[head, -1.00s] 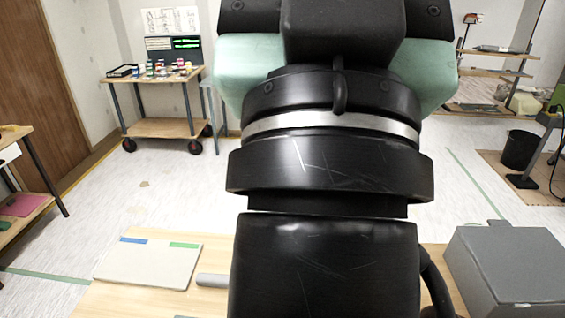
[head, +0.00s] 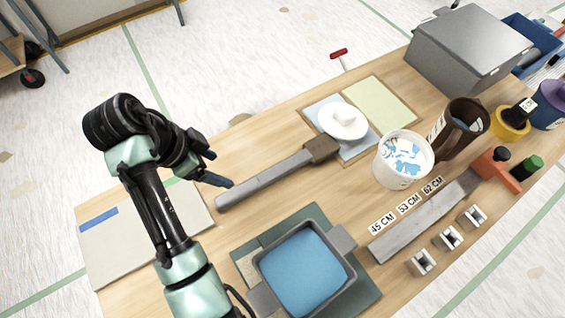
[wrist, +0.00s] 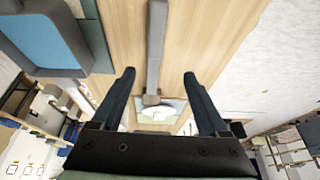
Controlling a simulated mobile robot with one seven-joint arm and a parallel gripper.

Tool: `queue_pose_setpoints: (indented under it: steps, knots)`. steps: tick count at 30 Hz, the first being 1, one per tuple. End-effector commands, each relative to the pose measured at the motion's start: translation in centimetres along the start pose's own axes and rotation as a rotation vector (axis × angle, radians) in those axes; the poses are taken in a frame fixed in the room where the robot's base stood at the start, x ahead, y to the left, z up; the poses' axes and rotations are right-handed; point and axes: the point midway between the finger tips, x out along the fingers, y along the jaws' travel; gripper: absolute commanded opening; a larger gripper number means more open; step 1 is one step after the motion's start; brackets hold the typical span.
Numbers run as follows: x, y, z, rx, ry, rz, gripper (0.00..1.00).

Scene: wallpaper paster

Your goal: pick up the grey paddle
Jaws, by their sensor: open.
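The long grey paddle (head: 262,182) lies slantwise on the wooden table in the head view, a brown block at its far right end. In the wrist view the paddle (wrist: 157,45) runs lengthwise between my fingers' lines, with its block end towards the palm side of the picture. My gripper (head: 219,169) is open and empty, by the paddle's left end in the head view. In the wrist view my gripper (wrist: 161,76) shows two dark fingers spread to either side of the paddle. I cannot tell its height above the paddle.
A grey tray with a blue inside (head: 262,263) stands in front of the paddle. A pale board (head: 120,245) lies under my arm. A white lid (head: 343,121), white bucket (head: 386,175), brown jug (head: 478,124) and grey box (head: 455,45) stand to the right.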

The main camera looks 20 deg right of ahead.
Motion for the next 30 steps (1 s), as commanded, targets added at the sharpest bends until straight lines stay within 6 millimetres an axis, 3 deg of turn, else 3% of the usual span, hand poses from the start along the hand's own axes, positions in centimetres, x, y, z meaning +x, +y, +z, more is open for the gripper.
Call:
queue_pose_setpoints:
  steps: [12, 19, 25, 30]
  knots:
    - [6.9, 0.6, 0.2, 0.009, -0.001, 0.023, 0.78]
    - [8.6, 0.7, 0.2, 0.008, -0.001, 0.023, 0.78]
    - [11.6, 1.0, 0.3, 0.008, -0.001, 0.023, 0.78]
    - [12.9, 1.0, 0.3, 0.009, -0.001, 0.019, 0.78]
